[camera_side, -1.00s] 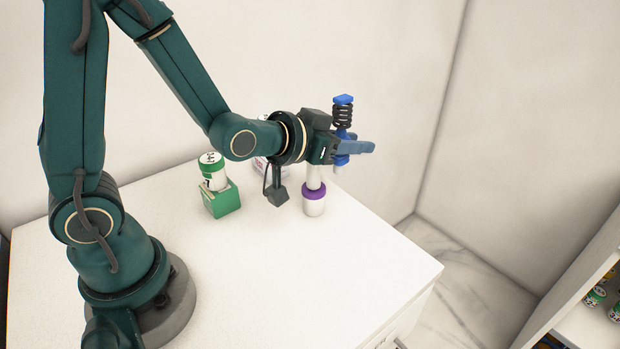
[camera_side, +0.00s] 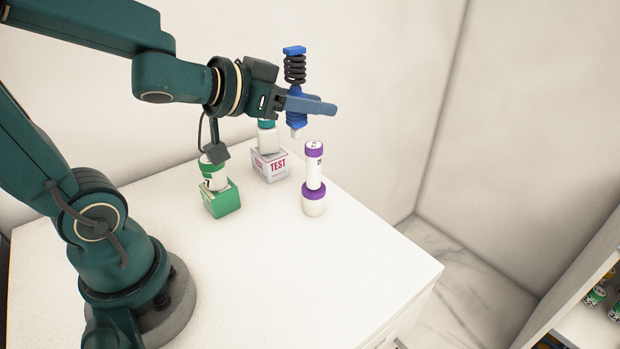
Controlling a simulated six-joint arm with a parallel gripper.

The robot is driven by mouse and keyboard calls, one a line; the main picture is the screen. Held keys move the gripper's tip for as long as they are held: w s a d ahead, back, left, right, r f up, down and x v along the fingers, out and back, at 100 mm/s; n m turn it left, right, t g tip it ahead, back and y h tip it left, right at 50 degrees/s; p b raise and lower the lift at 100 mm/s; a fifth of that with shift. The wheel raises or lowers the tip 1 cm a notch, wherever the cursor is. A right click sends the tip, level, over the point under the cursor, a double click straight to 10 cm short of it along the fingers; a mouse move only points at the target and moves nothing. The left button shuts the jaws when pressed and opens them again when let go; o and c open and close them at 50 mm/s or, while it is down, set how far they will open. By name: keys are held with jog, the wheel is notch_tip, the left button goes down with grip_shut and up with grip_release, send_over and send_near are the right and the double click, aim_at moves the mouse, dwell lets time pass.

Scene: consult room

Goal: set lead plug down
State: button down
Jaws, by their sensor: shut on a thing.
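The lead plug (camera_side: 295,68) is blue with a black coil around its middle and a pale lower tip. My gripper (camera_side: 305,104), with blue fingers, is shut on it and holds it upright in the air. The plug's middle is partly hidden by the fingers. Its tip is above the table and apart from everything below, a little left of and higher than a white vial with a purple cap (camera_side: 314,168).
That vial stands on a white jar with a purple band (camera_side: 313,203). A green block (camera_side: 222,203) carries a green-capped vial (camera_side: 212,175). A box marked TEST (camera_side: 270,167) has a white, teal-topped container (camera_side: 268,139) on it. The white table's front (camera_side: 300,275) is clear.

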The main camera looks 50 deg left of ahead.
jog(key=shift+s+a+f, duration=0.15)
jog(key=shift+s+f, duration=0.05)
jog(key=shift+f, duration=0.2)
jog(key=shift+s+a+f, duration=0.1)
jog(key=shift+s+f, duration=0.1)
jog(key=shift+f, duration=0.2)
jog(key=shift+r, duration=0.1)
jog(key=shift+w+d+r, duration=0.5)
jog(key=shift+w+d, duration=0.65)
jog(key=shift+w, duration=1.3)
notch_tip(320, 180, down, 8)
jog(key=w+d, duration=0.1)
jog(key=d, duration=0.1)
jog(key=shift+d+r, duration=0.15)
jog(key=shift+d, duration=0.15)
jog(key=shift+w+d, duration=0.1)
jog(key=d+f, duration=0.2)
jog(key=d, duration=0.1)
jog(key=w+d+f, duration=0.1)
jog(key=d+f, duration=0.1)
jog(key=d, duration=0.2)
jog(key=d+f, duration=0.3)
jog(key=d, duration=0.1)
jog(key=shift+w+d, duration=0.2)
jog(key=shift+w, duration=0.05)
jog(key=shift+f, duration=1.8)
